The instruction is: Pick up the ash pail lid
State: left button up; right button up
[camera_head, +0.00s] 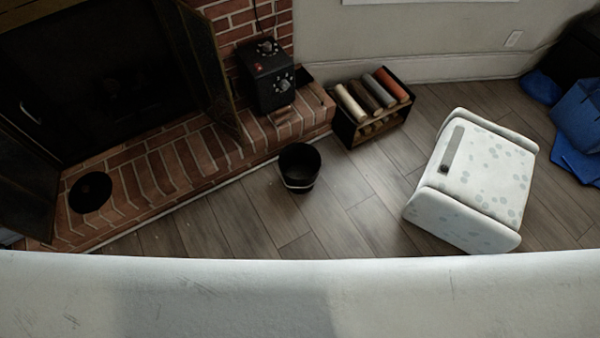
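The ash pail lid appears to be the round black disc (90,192) lying flat on the brick hearth at the left, in front of the dark firebox. A small knob seems to show at its middle. The black ash pail (299,167) stands upright and open-topped on the wood floor just off the hearth's front edge, with a pale handle hanging at its front. The lid is well apart from the pail. Neither of my grippers is in view.
The brick hearth (180,160) is raised above the floor. A black box (266,75) with dials stands on it, near open fireplace doors. Floor around the pail is clear.

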aim_at(91, 190)
jog(key=u, duration=1.85)
